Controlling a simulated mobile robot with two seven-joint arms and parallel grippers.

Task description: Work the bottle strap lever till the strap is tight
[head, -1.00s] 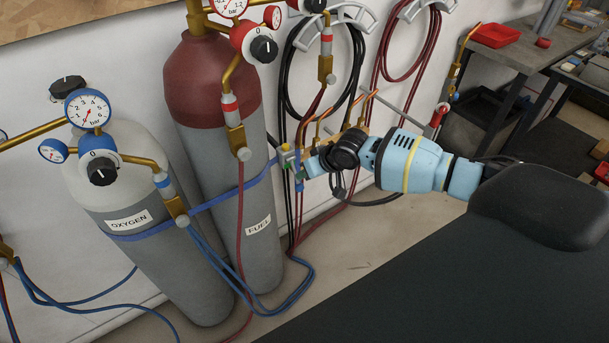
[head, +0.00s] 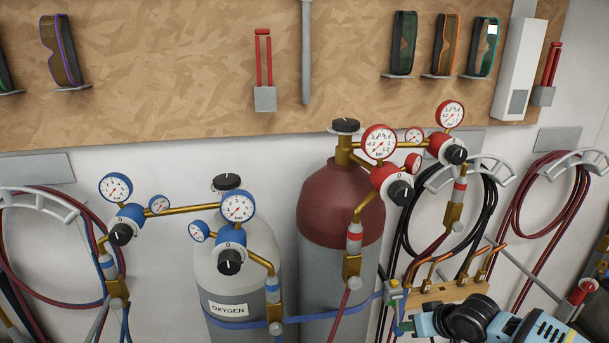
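The blue strap (head: 243,324) runs across the grey oxygen bottle (head: 232,276) and the maroon-topped fuel bottle (head: 337,205). It leads right to a small grey ratchet with green and yellow parts (head: 394,291). I cannot make out the lever's angle or the strap's tightness. My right gripper (head: 408,326) is at the lower edge, just below and right of the ratchet. Its fingertips are small and partly cut off, so I cannot tell whether they touch the lever or are open or shut. My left gripper is out of view.
A wooden block with brass torches (head: 445,292) sits right beside the ratchet, above my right arm. Gauges and regulators (head: 390,180) stick out over the bottles. Coiled hoses (head: 545,205) hang on the wall. A board with goggles (head: 404,45) is above.

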